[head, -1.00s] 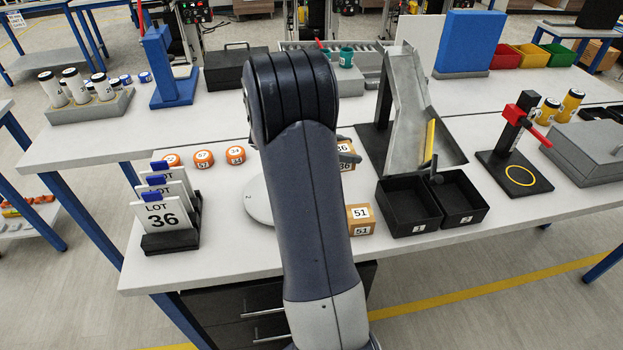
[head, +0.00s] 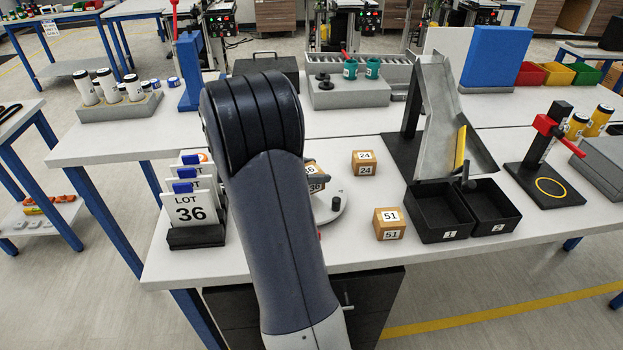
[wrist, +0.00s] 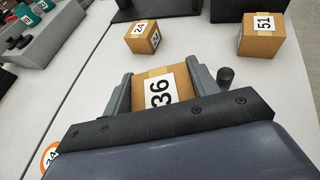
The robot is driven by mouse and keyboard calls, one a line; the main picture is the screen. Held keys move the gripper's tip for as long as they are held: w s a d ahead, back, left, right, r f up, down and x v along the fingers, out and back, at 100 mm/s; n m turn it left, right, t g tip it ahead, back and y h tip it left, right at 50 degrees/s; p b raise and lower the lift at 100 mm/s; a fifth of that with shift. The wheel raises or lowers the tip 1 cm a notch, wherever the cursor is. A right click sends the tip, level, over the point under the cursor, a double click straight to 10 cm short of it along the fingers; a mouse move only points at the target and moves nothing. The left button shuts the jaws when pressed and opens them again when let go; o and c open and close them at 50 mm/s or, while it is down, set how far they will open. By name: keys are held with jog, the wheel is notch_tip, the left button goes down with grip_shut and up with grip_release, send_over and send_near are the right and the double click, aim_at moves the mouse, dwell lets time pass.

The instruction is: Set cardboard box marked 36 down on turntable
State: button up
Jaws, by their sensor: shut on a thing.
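The cardboard box marked 36 (wrist: 158,88) is between the two fingers of my gripper (wrist: 161,80), which is shut on it. In the head view the box (head: 316,184) shows just right of my arm, at the turntable's far side. The turntable (head: 328,212) is a pale round disc with a dark knob, largely hidden by my arm. In the wrist view the knob (wrist: 226,77) stands just right of the right finger. The box overlaps the disc in the picture; I cannot tell whether it touches it.
Boxes marked 24 (head: 364,163) and 51 (head: 390,223) stand right of the turntable. Black bins (head: 443,212) and a metal chute (head: 440,120) lie further right. A rack of LOT cards (head: 197,235) stands left. Orange round pieces are mostly hidden behind my arm.

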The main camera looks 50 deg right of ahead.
jog(key=shift+f, duration=1.3)
jog(key=shift+f, duration=0.1)
jog(key=shift+f, duration=0.15)
jog(key=o, duration=1)
jog(key=shift+r, duration=0.3)
jog(key=b+v, duration=0.1)
jog(key=v, duration=1.1)
jog(key=shift+f, duration=0.1)
